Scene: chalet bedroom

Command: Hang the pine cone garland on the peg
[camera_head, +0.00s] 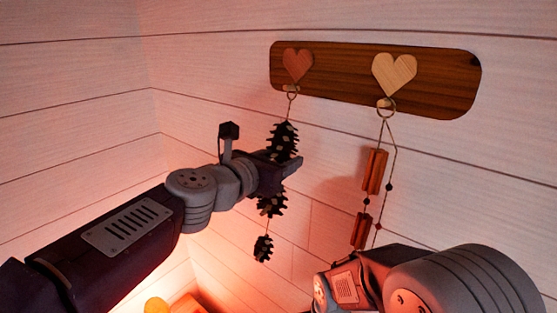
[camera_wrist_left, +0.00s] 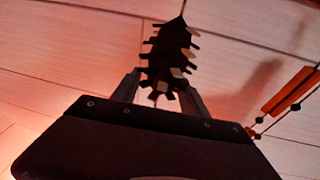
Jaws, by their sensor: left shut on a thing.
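The pine cone garland (camera_head: 284,138) is a dark string of cones with a small ring (camera_head: 292,95) at its top. It hangs upright below the red heart (camera_head: 298,64) on the wooden board. The ring is at the small peg (camera_head: 290,88) under that heart; I cannot tell whether it is around the peg or just in front of it. My left gripper (camera_head: 288,165) is shut on the garland near its upper cone, which stands between the fingers in the left wrist view (camera_wrist_left: 172,55). Lower cones hang below the gripper. My right gripper is out of view.
The board (camera_head: 343,83) is fixed to the plank wall. Under its pale heart (camera_head: 394,74), a garland of orange-brown sticks (camera_head: 374,172) hangs by a ring on the right peg (camera_head: 385,103). My right arm fills the lower right, close below it. The wall left of the board is bare.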

